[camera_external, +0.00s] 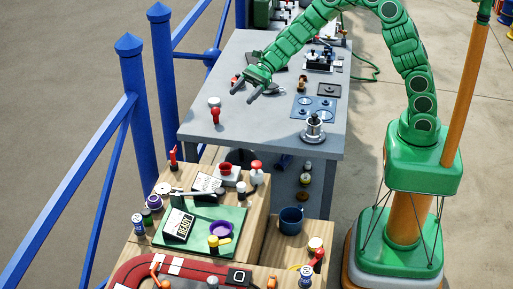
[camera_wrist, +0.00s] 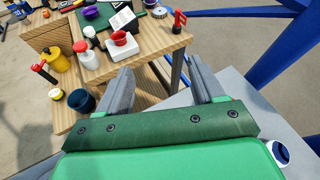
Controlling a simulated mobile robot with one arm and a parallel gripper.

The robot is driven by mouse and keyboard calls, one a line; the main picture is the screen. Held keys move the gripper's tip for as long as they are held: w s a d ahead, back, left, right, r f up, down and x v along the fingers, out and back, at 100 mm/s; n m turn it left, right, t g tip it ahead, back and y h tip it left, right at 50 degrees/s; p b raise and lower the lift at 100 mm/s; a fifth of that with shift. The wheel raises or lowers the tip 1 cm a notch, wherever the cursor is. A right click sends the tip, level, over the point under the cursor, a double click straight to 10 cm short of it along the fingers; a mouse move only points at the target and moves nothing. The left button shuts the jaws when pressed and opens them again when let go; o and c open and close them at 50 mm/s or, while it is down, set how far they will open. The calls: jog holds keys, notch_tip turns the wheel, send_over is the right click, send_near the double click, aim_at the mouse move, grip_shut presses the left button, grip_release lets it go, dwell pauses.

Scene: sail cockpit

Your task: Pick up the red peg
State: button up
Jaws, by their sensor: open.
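My gripper (camera_external: 243,96) is open and empty above the grey table, its fingers pointing down and left in the external view. Its two spread fingers also show in the wrist view (camera_wrist: 157,68), with nothing between them. A small red upright piece (camera_external: 216,116) stands on the grey table, below and left of my fingertips and apart from them; it looks like the red peg, but it is too small to be sure. I cannot make it out in the wrist view. Another red upright piece (camera_external: 173,155) stands at the wooden bench's back left corner and shows in the wrist view (camera_wrist: 179,20).
The grey table (camera_external: 260,135) also holds a silver round fitting (camera_external: 313,128), a blue panel (camera_external: 314,107) and dark tools. Blue railing (camera_external: 140,105) runs along the left.

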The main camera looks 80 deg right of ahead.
aim_at(216, 112)
jog(key=w+d+f+m+t, duration=0.1)
jog(key=w+d+f+m, duration=0.1)
jog(key=d+f, duration=0.1)
jog(key=w+d+f+m+t+h, duration=0.1)
jog(key=w+d+f+m, duration=0.1)
jog(key=d+f+m, duration=0.1)
jog(key=w+d+f+m+t+h, duration=0.1)
jog(key=w+d+f+m, duration=0.1)
jog(key=w+d+f, duration=0.1)
jog(key=shift+w+d+f, duration=0.1)
jog(key=shift+d+f, duration=0.15)
jog(key=shift+f, duration=0.25)
jog(key=shift+x, duration=3.85)
jog(key=shift+c, duration=0.3)
jog(key=c, duration=1)
jog(key=shift+r, duration=0.1)
jog(key=shift+c, duration=0.2)
